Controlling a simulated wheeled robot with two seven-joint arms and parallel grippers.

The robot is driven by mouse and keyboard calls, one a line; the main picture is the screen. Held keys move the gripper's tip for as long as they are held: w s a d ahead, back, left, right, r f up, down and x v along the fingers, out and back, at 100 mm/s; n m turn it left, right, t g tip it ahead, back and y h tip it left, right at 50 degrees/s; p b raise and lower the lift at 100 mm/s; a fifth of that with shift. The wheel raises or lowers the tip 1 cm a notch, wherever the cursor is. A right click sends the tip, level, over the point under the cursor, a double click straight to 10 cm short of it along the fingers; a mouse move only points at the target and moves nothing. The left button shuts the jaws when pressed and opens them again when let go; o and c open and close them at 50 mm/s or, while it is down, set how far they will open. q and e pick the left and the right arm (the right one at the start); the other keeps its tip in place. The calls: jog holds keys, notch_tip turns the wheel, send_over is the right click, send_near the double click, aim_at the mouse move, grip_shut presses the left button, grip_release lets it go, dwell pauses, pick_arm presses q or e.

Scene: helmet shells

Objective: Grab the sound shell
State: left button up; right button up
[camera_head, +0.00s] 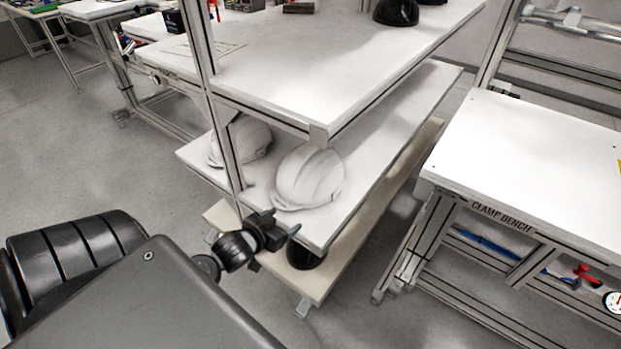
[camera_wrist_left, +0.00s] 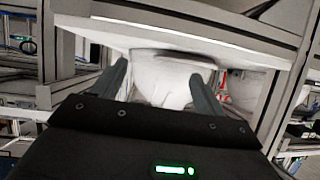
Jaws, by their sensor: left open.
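Two white helmet shells sit on the middle shelf (camera_head: 385,135) of a white rack. The nearer shell (camera_head: 310,180) is by the shelf's front end, with faint lines on its dome. The other shell (camera_head: 248,142) is behind it to the left, partly hidden by a rack post. I cannot tell from the pictures which one is sound. My left gripper (camera_head: 284,222) is open and empty at the shelf's front end, just short of the nearer shell. In the left wrist view a white shell (camera_wrist_left: 172,78) shows beyond and between the two open fingers (camera_wrist_left: 160,75). My right gripper is not in view.
The rack's top shelf (camera_head: 300,65) overhangs the shells and carries dark helmets (camera_head: 396,12). A rack post (camera_head: 222,130) stands left of the nearer shell. A dark round thing (camera_head: 304,256) is on the lowest shelf. The clamp bench (camera_head: 530,160) stands to the right across a narrow gap.

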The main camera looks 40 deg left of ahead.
aim_at(298, 158)
pick_arm(q)
jog(key=w+a+r+m+t+h, duration=0.1)
jog(key=w+a+r+t, duration=0.2)
jog(key=r, duration=0.2)
jog(key=w+a+r+t+h, duration=0.1)
jog(key=w+a+r+t, duration=0.15)
jog(key=r, duration=0.25)
jog(key=shift+w+a, duration=0.15)
jog(key=shift+w, duration=1.35)
jog(key=shift+w+a, duration=0.1)
jog(key=shift+w, duration=1.4)
jog(key=shift+w+r, duration=0.1)
jog(key=shift+w, duration=0.4)
jog(key=w, duration=0.4)
jog(key=shift+b, duration=0.35)
jog(key=shift+w, duration=0.1)
jog(key=c, duration=0.9)
grip_shut()
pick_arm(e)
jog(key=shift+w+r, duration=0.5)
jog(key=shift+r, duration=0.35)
